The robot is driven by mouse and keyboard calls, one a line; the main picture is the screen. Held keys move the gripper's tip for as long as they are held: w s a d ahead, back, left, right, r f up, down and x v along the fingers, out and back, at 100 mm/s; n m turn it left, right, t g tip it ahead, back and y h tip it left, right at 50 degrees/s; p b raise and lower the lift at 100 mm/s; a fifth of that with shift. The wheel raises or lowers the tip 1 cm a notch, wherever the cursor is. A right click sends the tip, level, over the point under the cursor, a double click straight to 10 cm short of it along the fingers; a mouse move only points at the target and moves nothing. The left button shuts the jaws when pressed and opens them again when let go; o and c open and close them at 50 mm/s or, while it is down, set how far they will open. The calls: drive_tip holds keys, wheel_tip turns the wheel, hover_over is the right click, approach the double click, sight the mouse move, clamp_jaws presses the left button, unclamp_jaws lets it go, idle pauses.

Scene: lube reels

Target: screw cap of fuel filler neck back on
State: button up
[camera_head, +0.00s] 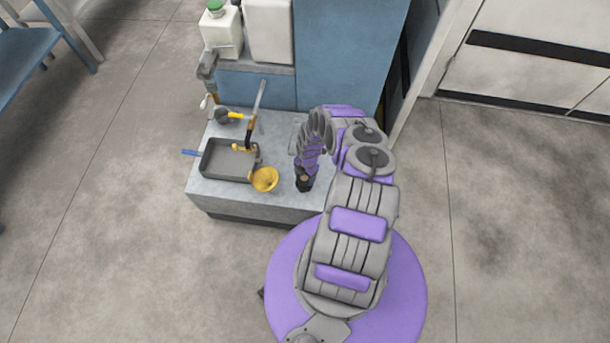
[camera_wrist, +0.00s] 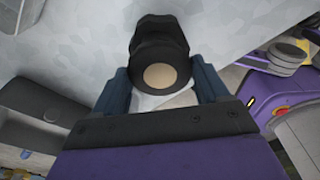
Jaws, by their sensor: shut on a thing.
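A dark, round cap (camera_wrist: 160,76) with a tan disc on its end sits between the two blue-grey fingers of my gripper (camera_wrist: 161,72) in the wrist view. The fingers are shut on its sides. A dark neck (camera_wrist: 160,30) shows directly beyond the cap, in line with it. I cannot tell whether the cap is seated on the neck or its threads. In the head view, the dark neck-and-cap piece (camera_head: 304,183) stands near the front of the grey bench, with my gripper (camera_head: 304,172) at it. The arm hides part of this area.
The grey bench (camera_head: 225,204) holds a dark tray (camera_head: 228,174) and a yellow funnel (camera_head: 264,180) close left of the cap. A reel nozzle (camera_head: 258,100) stands behind. White containers (camera_head: 222,35) sit on a shelf against the blue cabinet (camera_head: 345,60). Floor in front is clear.

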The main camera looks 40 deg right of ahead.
drive_tip(key=shift+f+b, duration=0.5)
drive_tip(key=shift+f, duration=0.05)
idle(0.7)
drive_tip(key=m+p, duration=0.1)
drive_tip(key=m, duration=0.3)
drive_tip(key=shift+r+t, duration=0.1)
drive_tip(key=shift+t, duration=0.2)
drive_tip(key=shift+m, duration=0.6)
drive_tip(key=m+p, duration=0.1)
drive_tip(key=m, duration=0.4)
drive_tip(key=shift+s+t, duration=0.1)
drive_tip(key=shift+t, duration=0.2)
drive_tip(key=m+p, duration=0.1)
drive_tip(key=m, duration=0.2)
drive_tip(key=shift+a+m+h, duration=0.15)
drive_tip(key=shift+m+h, duration=0.25)
drive_tip(key=shift+m, duration=0.8)
